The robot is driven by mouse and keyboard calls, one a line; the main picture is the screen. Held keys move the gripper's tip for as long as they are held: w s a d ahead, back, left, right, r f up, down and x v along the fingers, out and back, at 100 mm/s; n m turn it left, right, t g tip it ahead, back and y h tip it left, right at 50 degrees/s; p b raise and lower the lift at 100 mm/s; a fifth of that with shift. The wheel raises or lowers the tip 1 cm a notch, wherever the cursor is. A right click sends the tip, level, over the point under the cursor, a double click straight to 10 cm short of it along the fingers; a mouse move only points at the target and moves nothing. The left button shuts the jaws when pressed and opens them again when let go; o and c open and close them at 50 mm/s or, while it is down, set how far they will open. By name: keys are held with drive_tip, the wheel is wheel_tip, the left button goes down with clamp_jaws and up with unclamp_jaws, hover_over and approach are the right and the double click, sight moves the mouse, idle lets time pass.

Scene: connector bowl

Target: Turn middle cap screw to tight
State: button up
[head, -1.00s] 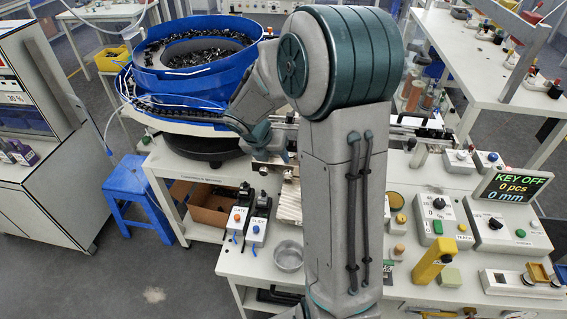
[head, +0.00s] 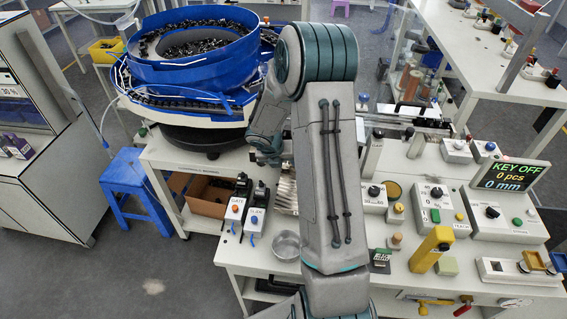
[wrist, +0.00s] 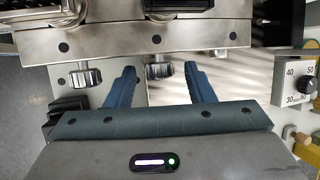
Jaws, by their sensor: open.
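In the wrist view my gripper (wrist: 159,76) is open, with its two blue fingers pointing up at a steel rail (wrist: 150,45). The middle cap screw (wrist: 159,71), a knurled metal knob under the rail, shows between the fingertips, with a gap on each side. I cannot tell its depth relative to the fingertips. Another knurled screw (wrist: 85,78) is to the left, outside the left finger. In the head view my arm hides most of this area.
A blue bowl feeder (head: 195,60) full of dark parts stands at the back left. Control boxes (head: 434,203), a yellow block (head: 431,249) and a display reading KEY OFF (head: 511,173) stand on the right of the bench. A metal dish (head: 286,245) sits near the front.

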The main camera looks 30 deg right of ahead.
drive_tip(key=shift+d+f, duration=0.15)
drive_tip(key=shift+f, duration=0.2)
drive_tip(key=c, duration=1)
drive_tip(key=shift+r, duration=0.1)
drive_tip(key=t+y, duration=0.1)
drive_tip(key=t+y+p, duration=0.1)
drive_tip(key=shift+s+d+m+y, duration=0.15)
drive_tip(key=shift+d+m+y, duration=0.15)
drive_tip(key=shift+m+y, duration=0.1)
drive_tip(key=shift+s+d+m+t+y+p, duration=0.15)
drive_tip(key=shift+m+t+y+p, duration=0.3)
drive_tip(key=shift+t+y, duration=0.85)
drive_tip(key=shift+y, duration=0.3)
